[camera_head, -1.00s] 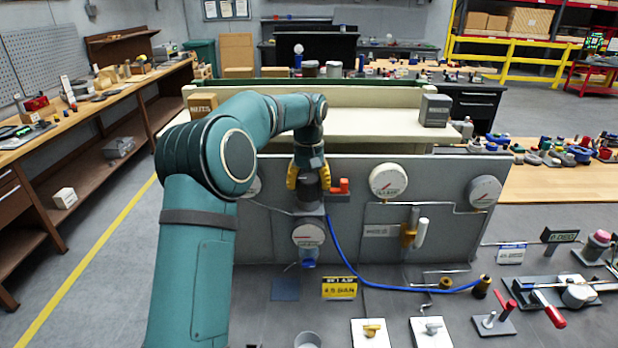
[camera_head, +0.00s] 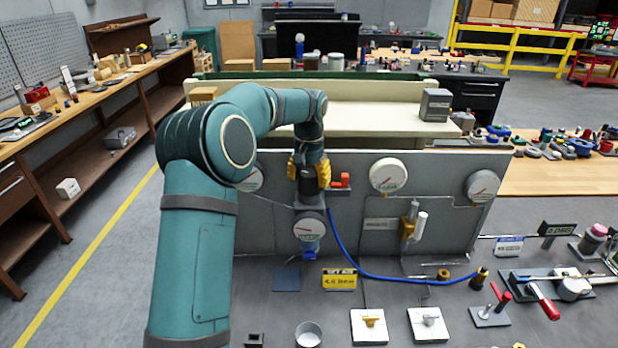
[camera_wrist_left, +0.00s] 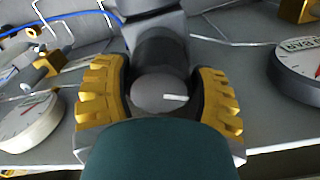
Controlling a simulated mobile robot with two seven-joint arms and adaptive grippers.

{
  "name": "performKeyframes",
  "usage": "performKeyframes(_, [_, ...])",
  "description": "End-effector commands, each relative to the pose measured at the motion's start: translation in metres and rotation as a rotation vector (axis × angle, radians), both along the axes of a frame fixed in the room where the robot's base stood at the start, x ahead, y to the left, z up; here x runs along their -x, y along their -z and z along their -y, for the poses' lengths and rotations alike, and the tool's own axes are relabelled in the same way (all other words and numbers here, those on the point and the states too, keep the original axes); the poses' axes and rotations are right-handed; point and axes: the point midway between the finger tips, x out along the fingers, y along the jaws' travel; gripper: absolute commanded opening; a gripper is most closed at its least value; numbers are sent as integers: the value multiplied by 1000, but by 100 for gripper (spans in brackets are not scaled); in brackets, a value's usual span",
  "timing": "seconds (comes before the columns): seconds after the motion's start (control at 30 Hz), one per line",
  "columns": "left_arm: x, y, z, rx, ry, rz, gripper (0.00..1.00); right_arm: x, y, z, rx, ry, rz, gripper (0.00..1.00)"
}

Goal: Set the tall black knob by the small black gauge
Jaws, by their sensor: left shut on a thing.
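My left gripper (camera_head: 309,172) is above the gauge (camera_head: 309,226) with a pale round face and a red needle, on the front of the grey bench panel. In the left wrist view its yellow-padded fingers (camera_wrist_left: 162,100) are shut on the sides of a dark knob (camera_wrist_left: 158,94). The knob's rounded top carries a short white mark. In the head view the knob is mostly hidden by the fingers. The gauge's face is clear of the gripper, but its reading is too small to tell. My right gripper is not in view.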

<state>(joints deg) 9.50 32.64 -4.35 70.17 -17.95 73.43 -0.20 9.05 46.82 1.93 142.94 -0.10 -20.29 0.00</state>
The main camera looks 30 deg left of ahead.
Motion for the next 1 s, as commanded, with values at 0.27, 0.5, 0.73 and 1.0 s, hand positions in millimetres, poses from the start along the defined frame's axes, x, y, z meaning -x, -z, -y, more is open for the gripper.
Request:
performKeyframes(0.27, [-1,-1,0,-1,-2,5,88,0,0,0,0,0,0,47])
performKeyframes(0.5, [0,-1,0,0,-2,2,94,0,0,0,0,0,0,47])
performKeyframes(0.73, [-1,-10,0,-1,-2,4,94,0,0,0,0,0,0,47])
performKeyframes(1.0, [-1,-60,0,-1,-3,8,94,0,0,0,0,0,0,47])
